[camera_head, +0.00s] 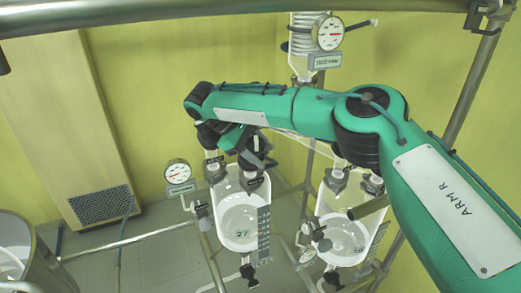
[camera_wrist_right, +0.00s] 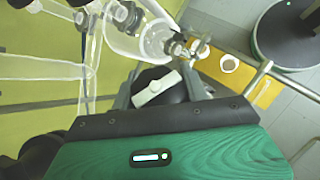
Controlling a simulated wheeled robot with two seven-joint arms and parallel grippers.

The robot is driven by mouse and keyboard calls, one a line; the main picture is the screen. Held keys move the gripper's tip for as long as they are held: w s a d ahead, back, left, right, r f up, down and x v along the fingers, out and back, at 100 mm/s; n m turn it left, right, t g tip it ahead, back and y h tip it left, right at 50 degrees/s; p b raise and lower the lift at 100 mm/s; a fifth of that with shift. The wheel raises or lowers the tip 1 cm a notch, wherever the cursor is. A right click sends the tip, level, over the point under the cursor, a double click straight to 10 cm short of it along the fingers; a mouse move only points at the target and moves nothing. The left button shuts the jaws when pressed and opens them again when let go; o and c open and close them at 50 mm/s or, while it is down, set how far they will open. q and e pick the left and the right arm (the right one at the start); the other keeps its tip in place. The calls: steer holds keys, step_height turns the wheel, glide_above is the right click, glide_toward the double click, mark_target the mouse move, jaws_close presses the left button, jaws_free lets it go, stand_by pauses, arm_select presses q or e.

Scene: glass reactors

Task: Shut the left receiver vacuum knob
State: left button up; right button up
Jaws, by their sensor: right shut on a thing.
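The left receiver (camera_head: 240,222) is a clear glass vessel hanging below my right forearm, with dark valve fittings at its top. My right gripper (camera_head: 252,152) is at those top fittings, partly hidden by my own arm. In the right wrist view, the fingers of my right gripper (camera_wrist_right: 160,84) are on either side of a dark round knob with a white bar (camera_wrist_right: 157,88), and they are shut on it. It appears to be the left receiver vacuum knob; in the head view it cannot be made out behind the gripper. My left gripper is not in view.
The right receiver (camera_head: 345,232) hangs beside the left one. A pressure gauge (camera_head: 178,172) stands left of the left receiver, and another gauge (camera_head: 329,33) is high at the back. Metal frame tubes (camera_head: 125,243) run across the lower left. A steel vessel (camera_head: 22,250) stands at the left edge.

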steer(key=m+g+y, duration=0.2)
steer(key=m+g, duration=0.1)
steer(key=shift+s+a+f+y, duration=0.15)
steer(key=shift+s+y, duration=0.1)
steer(key=shift+y, duration=0.15)
steer(key=m+g+y, duration=0.2)
steer(key=m, duration=0.1)
steer(key=shift+s+a+y, duration=0.15)
steer(key=shift+a+y, duration=0.05)
steer(key=shift+y, duration=0.2)
steer(key=m+y, duration=0.1)
steer(key=m+g+y, duration=0.1)
steer(key=m+y, duration=0.1)
steer(key=shift+s+a+y, duration=0.15)
steer(key=shift+a+y, duration=0.15)
steer(key=shift+a, duration=0.05)
steer(key=shift+a+m+y, duration=0.15)
steer(key=shift+m+y, duration=0.6)
steer(key=shift+y, duration=0.1)
steer(key=shift+a+m+y, duration=0.1)
steer(key=shift+m+y, duration=0.65)
steer(key=shift+y, duration=0.1)
steer(key=o, duration=1)
